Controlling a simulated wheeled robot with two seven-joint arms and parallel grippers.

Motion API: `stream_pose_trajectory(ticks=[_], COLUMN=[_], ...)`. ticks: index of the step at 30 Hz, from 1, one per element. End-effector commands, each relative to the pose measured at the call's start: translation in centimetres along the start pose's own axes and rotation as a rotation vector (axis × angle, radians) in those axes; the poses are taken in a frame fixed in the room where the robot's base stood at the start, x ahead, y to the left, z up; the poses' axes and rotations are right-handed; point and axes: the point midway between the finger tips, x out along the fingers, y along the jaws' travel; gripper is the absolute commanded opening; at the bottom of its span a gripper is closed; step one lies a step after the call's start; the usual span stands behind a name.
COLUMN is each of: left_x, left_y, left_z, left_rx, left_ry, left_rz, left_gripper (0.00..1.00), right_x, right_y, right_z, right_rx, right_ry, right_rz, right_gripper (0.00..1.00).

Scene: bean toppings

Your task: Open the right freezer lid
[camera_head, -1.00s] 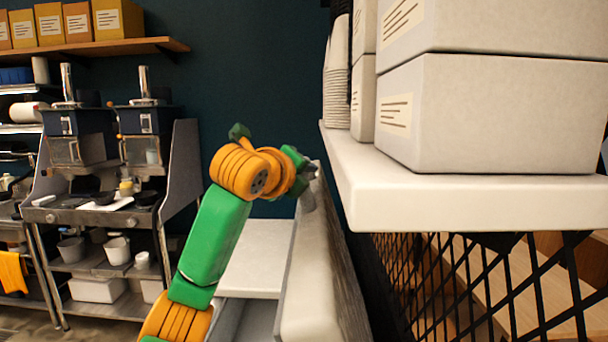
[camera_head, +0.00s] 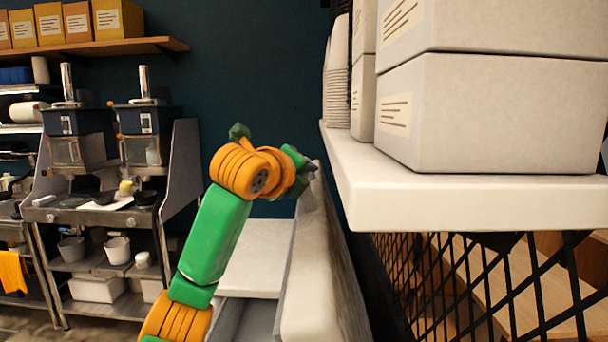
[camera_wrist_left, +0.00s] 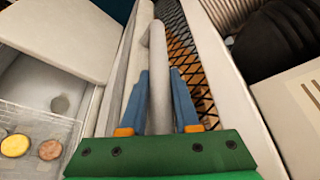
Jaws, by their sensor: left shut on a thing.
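The right freezer lid (camera_head: 306,290) stands raised, seen almost edge-on in the head view, with the freezer's inside showing below it on the left. My left gripper (camera_head: 312,170) is at the far upper end of this lid. In the left wrist view its blue fingers (camera_wrist_left: 160,100) are shut on a pale bar-like handle (camera_wrist_left: 158,65) along the raised lid. The head view hides the grip itself. The other lid (camera_head: 258,258) lies flat beyond the opening; it also shows in the left wrist view (camera_wrist_left: 65,35). My right gripper is in neither view.
A white shelf (camera_head: 470,205) with large boxes (camera_head: 490,115) and stacked cups (camera_head: 337,90) juts out on the right, close to the lid. Black mesh (camera_head: 480,290) is below it. A wire basket (camera_wrist_left: 40,125) with round tubs sits inside the freezer. Machines (camera_head: 105,140) stand at left.

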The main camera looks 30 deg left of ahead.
Motion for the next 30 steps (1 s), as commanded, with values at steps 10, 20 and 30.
stream_pose_trajectory(ticks=[10,20,30], left_x=[0.0,-1.2,-2.0], left_y=[0.3,7.0,8.6], left_z=[0.2,3.3,4.7], left_rx=[-0.005,-0.107,-0.143], left_ry=[-0.002,0.000,0.001], left_rz=[-0.002,-0.036,-0.058], left_gripper=[0.00,0.00,0.00], right_x=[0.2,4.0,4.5], right_y=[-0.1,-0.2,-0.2], right_z=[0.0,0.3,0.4], right_rx=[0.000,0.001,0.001], right_ry=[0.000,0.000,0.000], right_rz=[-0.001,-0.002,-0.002], right_gripper=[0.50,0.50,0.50])
